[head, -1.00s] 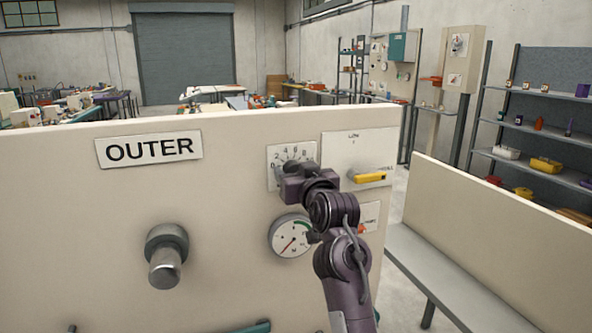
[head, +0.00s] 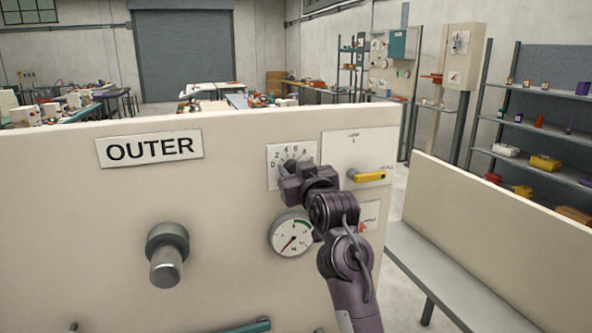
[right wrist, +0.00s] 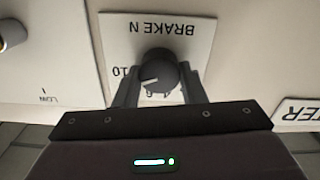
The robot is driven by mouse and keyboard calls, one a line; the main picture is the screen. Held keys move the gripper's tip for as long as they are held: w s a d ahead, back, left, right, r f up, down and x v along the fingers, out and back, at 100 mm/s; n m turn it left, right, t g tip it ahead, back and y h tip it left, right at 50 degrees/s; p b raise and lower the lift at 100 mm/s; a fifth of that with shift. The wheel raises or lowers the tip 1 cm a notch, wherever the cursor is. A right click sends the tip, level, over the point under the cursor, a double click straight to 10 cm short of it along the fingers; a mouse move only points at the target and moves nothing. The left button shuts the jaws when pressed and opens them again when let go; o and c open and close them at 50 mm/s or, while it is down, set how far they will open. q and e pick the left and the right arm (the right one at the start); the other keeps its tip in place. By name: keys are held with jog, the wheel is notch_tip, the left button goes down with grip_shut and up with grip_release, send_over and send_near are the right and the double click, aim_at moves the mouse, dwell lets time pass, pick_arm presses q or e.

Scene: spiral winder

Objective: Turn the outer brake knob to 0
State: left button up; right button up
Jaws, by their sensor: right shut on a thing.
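The OUTER panel (head: 70,190) fills the front of the head view. Its brake dial plate (head: 275,150) carries a number scale at upper right, and my right gripper (head: 295,172) covers much of it. In the right wrist view the dark round brake knob (right wrist: 160,70) shows on its plate (right wrist: 185,30), with the lettering upside down. My right gripper (right wrist: 158,88) is shut on the knob, one finger on each side. My left gripper is not in view.
A round gauge (head: 291,236) sits just below the dial, and a yellow lever (head: 369,177) to its right. A large grey knob (head: 166,258) juts from the panel at lower left. A low cream panel (head: 500,215) stands at the right.

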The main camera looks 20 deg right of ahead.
jog(key=n+p, duration=0.1)
jog(key=n, duration=0.2)
jog(key=shift+r+n, duration=0.1)
jog(key=shift+n, duration=0.2)
jog(key=n, duration=0.2)
jog(key=shift+n, duration=0.4)
jog(key=n, duration=0.2)
jog(key=shift+n, duration=0.3)
jog(key=shift+a+f+n+b, duration=0.1)
jog(key=shift+f+n+b, duration=0.15)
jog(key=shift+n+b, duration=2.25)
jog(key=shift+d+f+n+b, duration=0.15)
jog(key=shift+n+b, duration=0.8)
jog(key=shift+n, duration=2.95)
jog(key=shift+a+f+n+b, duration=0.15)
jog(key=shift+f+n+b, duration=0.15)
jog(key=shift+n+b, duration=2.2)
jog(key=shift+n+p, duration=0.7)
jog(key=shift+n, duration=0.3)
